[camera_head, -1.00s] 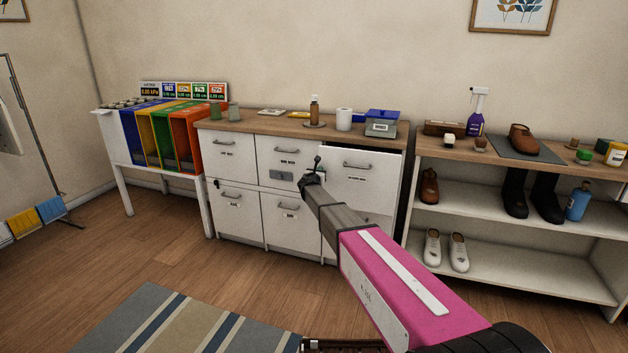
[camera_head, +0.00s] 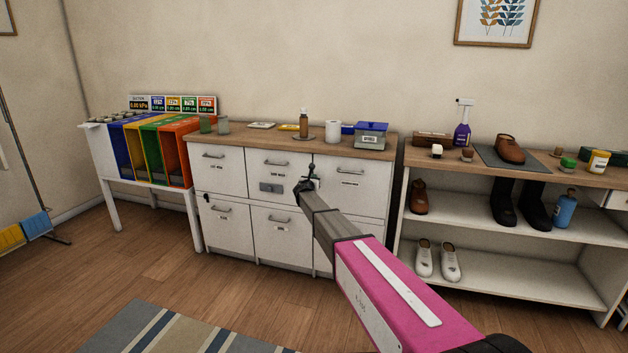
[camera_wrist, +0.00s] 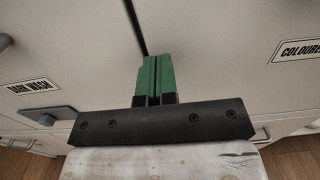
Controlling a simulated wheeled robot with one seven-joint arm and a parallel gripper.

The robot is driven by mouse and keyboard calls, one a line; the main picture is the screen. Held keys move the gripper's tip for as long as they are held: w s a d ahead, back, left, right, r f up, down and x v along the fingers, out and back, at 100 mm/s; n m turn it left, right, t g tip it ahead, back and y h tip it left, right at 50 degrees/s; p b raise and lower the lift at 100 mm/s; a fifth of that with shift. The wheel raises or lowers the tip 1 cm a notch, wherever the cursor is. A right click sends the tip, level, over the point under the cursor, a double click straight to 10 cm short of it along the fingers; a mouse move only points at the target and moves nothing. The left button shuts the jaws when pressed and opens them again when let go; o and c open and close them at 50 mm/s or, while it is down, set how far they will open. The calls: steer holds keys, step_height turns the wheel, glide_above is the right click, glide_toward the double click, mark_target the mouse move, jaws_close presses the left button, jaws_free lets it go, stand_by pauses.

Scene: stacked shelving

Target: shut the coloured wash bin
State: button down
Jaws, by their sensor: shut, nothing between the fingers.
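The coloured wash bin front (camera_head: 365,178) is the white top-right panel of the counter. It looks flush or nearly flush with its neighbours in the head view. Its "COLOURED" label is partly cut off on the bin front in the wrist view (camera_wrist: 285,75). My gripper (camera_head: 302,186) is in front of the seam between it and the dark wash front (camera_head: 272,168). The green fingers of my gripper (camera_wrist: 155,60) are closed together, with nothing between them. They point at the panels by the seam; I cannot tell whether they touch.
A blue-lidded box (camera_head: 371,136) and bottles stand on the wooden countertop (camera_head: 235,139). Coloured bins (camera_head: 178,160) stand at left. A shoe shelf (camera_head: 470,205) stands at right. A striped rug (camera_head: 170,330) lies on the open floor in front.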

steer(key=v, duration=1.2)
steer(key=s+d+f+m+g+h, duration=0.1)
steer(key=s+d+f+m+g, duration=0.35)
steer(key=s+d+m, duration=0.55)
steer(key=s+d+f+m+g+h, duration=0.2)
steer(key=s+d+f+m+g, duration=0.25)
steer(key=s+d+m, duration=0.65)
steer(key=s+f+m+g+y, duration=0.2)
steer(key=s+m+g+y, duration=0.2)
steer(key=s, duration=1.1)
steer(key=s+f+m+g+y, duration=0.2)
steer(key=s+m+g+y, duration=0.2)
steer(key=s, duration=1.1)
steer(key=m, duration=0.3)
steer(key=shift+y, duration=0.3)
